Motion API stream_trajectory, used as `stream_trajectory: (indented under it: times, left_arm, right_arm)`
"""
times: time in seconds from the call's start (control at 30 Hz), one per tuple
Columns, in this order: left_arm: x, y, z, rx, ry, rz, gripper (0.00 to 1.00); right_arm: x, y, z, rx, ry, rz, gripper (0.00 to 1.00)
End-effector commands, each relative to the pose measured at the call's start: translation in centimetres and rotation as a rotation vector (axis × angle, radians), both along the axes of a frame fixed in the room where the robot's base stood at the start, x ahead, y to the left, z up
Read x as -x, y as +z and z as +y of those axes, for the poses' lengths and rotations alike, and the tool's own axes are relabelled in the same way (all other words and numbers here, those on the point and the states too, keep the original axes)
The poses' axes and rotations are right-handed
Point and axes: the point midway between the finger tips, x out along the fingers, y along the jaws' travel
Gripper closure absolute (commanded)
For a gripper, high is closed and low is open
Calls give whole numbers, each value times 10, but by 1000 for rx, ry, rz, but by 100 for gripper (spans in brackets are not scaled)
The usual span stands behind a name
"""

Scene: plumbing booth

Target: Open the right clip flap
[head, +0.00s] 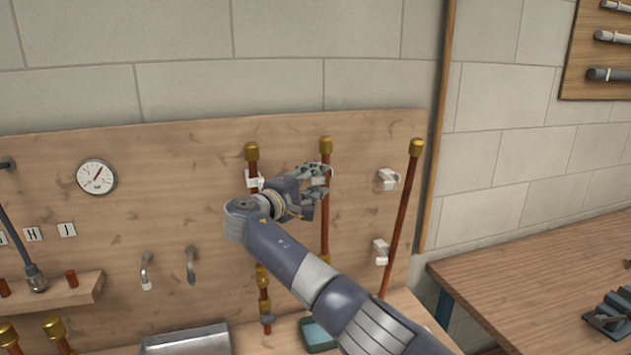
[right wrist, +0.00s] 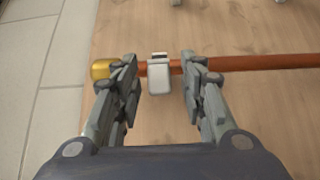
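My right gripper (head: 322,181) is in front of the middle copper pipe (head: 325,236), near its upper end. In the right wrist view the gripper (right wrist: 160,76) is open, with one finger on each side of a white clip (right wrist: 159,80). The clip lies across the pipe (right wrist: 260,63), just below its brass cap (right wrist: 101,70). Both fingers appear apart from the clip. In the head view the gripper mostly hides this clip. Two more white clips, an upper (head: 387,180) and a lower (head: 381,251), are on the board farther right. My left gripper is not in view.
The right copper pipe (head: 402,221) leans beside the two right clips. The left pipe (head: 252,161) has a white clip (head: 254,181) behind my wrist. A pressure gauge (head: 97,177) is on the board's left. A wooden workbench (head: 530,275) stands at right.

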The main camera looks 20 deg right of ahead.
Motion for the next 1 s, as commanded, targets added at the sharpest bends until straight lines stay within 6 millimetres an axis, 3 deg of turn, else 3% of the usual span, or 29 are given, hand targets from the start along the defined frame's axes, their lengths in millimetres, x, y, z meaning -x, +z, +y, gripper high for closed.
stream_trajectory:
  times: [0.5,0.7,1.0]
  left_arm:
    - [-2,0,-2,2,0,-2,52]
    - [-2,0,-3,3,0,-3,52]
    - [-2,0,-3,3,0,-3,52]
  right_arm:
    - [60,0,74,-1,5,-1,62]
    - [73,0,88,0,2,0,62]
    - [75,0,89,0,1,0,62]
